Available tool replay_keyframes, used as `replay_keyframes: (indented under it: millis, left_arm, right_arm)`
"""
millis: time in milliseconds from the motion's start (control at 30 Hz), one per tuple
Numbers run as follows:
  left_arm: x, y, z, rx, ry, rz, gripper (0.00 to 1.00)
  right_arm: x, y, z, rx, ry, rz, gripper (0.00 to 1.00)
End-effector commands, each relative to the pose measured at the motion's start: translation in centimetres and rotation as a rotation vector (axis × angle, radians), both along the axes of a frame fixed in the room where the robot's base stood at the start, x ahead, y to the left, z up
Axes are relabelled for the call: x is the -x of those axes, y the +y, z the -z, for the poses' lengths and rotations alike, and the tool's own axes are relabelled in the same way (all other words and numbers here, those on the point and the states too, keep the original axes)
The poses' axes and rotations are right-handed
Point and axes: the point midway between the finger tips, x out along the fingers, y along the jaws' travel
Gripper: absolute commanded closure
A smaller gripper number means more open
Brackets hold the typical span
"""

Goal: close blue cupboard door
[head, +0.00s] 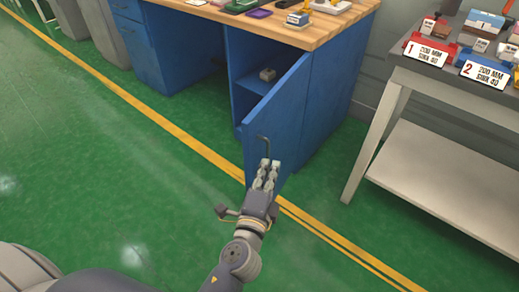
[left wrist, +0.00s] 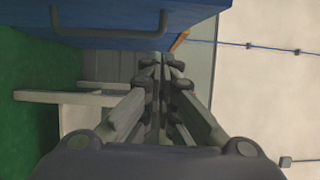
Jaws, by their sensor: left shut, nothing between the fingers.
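The blue cupboard door (head: 280,120) stands ajar at the right end of the wooden-topped workbench, with the blue cupboard (head: 325,110) open behind it. A dark bar handle (head: 263,145) is on the door's outer face. My left gripper (head: 269,163) is shut and empty, in front of the door near the handle's lower end; I cannot tell whether it touches. In the left wrist view the door (left wrist: 200,12) runs along the top, with its handle (left wrist: 110,33) at upper left, beside the shut fingers (left wrist: 160,62). My right gripper is not in view.
A grey box (head: 267,74) sits on the cupboard's shelf. A grey table (head: 400,85) with labelled bins stands to the right, its lower shelf (head: 440,165) jutting near the door side. Green floor with yellow lines (head: 170,135) is clear at the left.

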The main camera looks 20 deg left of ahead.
Motion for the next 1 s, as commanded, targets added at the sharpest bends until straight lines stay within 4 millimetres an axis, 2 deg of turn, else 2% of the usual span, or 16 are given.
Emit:
replay_keyframes:
  millis: [100, 267, 333, 533, 1000]
  left_arm:
    - [-2.2, 0.2, -0.3, 0.000, -0.002, 0.000, 1.00]
    - [-4.7, 0.4, -0.2, 0.000, -0.002, -0.001, 1.00]
    - [-4.5, 1.8, -0.1, -0.004, 0.001, -0.001, 1.00]
    - [-4.9, 3.8, 0.0, -0.002, 0.001, 0.000, 1.00]
    - [-4.9, 4.3, 0.1, 0.001, 0.001, 0.001, 1.00]
  right_arm:
    - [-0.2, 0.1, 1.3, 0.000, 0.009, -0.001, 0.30]
    - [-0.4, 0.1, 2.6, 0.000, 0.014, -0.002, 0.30]
    - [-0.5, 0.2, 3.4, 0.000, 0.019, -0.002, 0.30]
    - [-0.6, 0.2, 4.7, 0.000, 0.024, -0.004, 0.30]
    - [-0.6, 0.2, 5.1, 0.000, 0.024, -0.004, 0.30]
